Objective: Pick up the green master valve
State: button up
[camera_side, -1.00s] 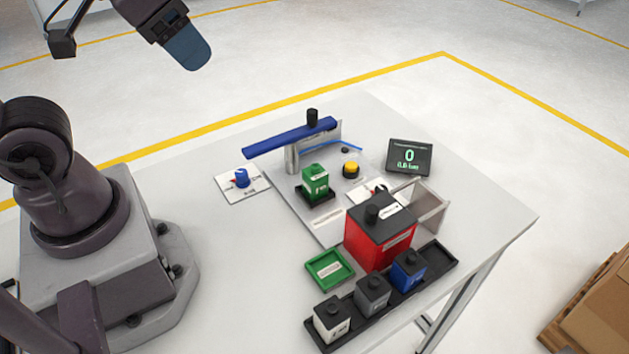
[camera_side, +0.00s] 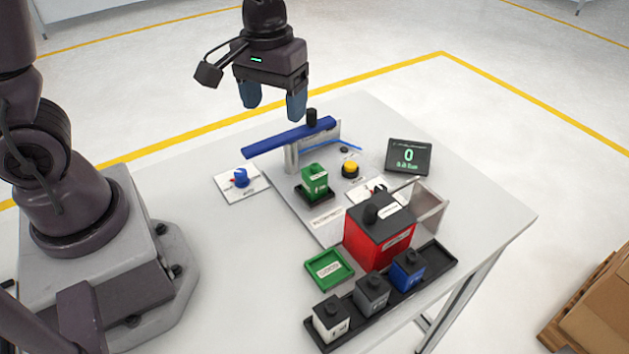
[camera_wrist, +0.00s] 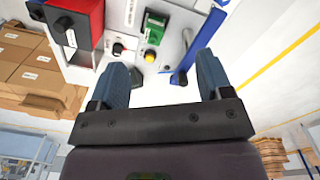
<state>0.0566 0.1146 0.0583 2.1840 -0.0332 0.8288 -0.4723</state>
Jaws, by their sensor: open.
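The green master valve (camera_side: 314,180) is a green block with a lighter label, upright on a small black base on the grey fixture plate. It also shows near the top of the wrist view (camera_wrist: 154,27). My gripper (camera_side: 274,112) is open and empty, fingers pointing down, high above the back of the table. It is up and to the left of the green block in the side view, apart from it. The blue fingers also show in the wrist view (camera_wrist: 163,75), with nothing between them.
A blue bar (camera_side: 290,138) on a post stands behind the green block. A green tray (camera_side: 330,269) and a black rack (camera_side: 437,257) with small blocks lie in front.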

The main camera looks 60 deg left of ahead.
aim_at(317, 164)
jog(key=w+f+n, duration=0.2)
jog(key=n, duration=0.1)
jog(key=w+f+n, duration=0.3)
jog(key=n, duration=0.1)
jog(key=w+f+n, duration=0.2)
jog(key=w+n, duration=0.1)
jog(key=shift+a+f, duration=0.2)
jog(key=shift+f, duration=0.2)
notch_tip(317, 164, down, 8)
jog(key=shift+r+n, duration=0.2)
jog(key=shift+n, duration=1)
jog(key=shift+s+f, duration=0.15)
jog(key=shift+f, duration=1.2)
jog(key=shift+s+f, duration=0.15)
jog(key=shift+f, duration=1.15)
jog(key=c, duration=1)
jog(key=shift+c, duration=0.2)
jog(key=shift+r, duration=0.15)
